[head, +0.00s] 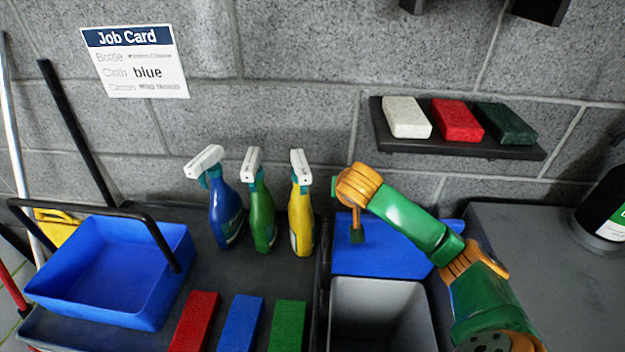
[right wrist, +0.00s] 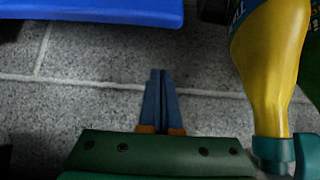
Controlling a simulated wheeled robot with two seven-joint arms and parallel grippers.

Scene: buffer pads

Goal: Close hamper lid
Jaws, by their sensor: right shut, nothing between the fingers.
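The hamper is a grey bin (head: 382,315) at the lower middle of the head view, with its mouth open. Its blue lid (head: 390,262) stands raised at the back, toward the wall. My right gripper (head: 357,237) is shut and empty, and points down in front of the lid's left part in the picture. I cannot tell whether it touches the lid. In the right wrist view its fingers (right wrist: 161,88) are together, and a blue edge (right wrist: 90,10), likely the lid, shows at the top. My left gripper is not in view.
Blue, green and yellow spray bottles (head: 302,215) stand left of the hamper; the yellow one is close to my right gripper. A blue bucket (head: 110,270) and red, blue and green blocks (head: 238,322) sit further left. A shelf (head: 460,145) holds three sponges.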

